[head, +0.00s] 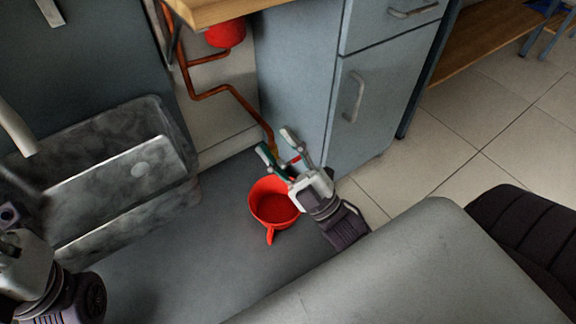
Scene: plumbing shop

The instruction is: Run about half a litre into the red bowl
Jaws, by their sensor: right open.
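The red bowl (262,190) stands upright on the dark grey surface, with its handle towards me. It looks empty inside. A copper pipe (234,94) runs down the wall and ends at a brass-coloured fitting (273,148) behind the bowl. My right gripper (277,145) is open at that pipe end, above the bowl's far right rim. A small red piece (295,160) shows between its fingers; I cannot tell whether they touch it. The gripper partly hides the pipe's outlet, and no water is visible. My left gripper is partly in view at the lower left, its fingers unclear.
A grey metal basin (125,160) stands at the left. A grey cabinet (350,120) stands close behind and right of my right gripper. A red vessel (226,34) hangs under the wooden worktop (215,10). Tiled floor (430,150) is open at the right.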

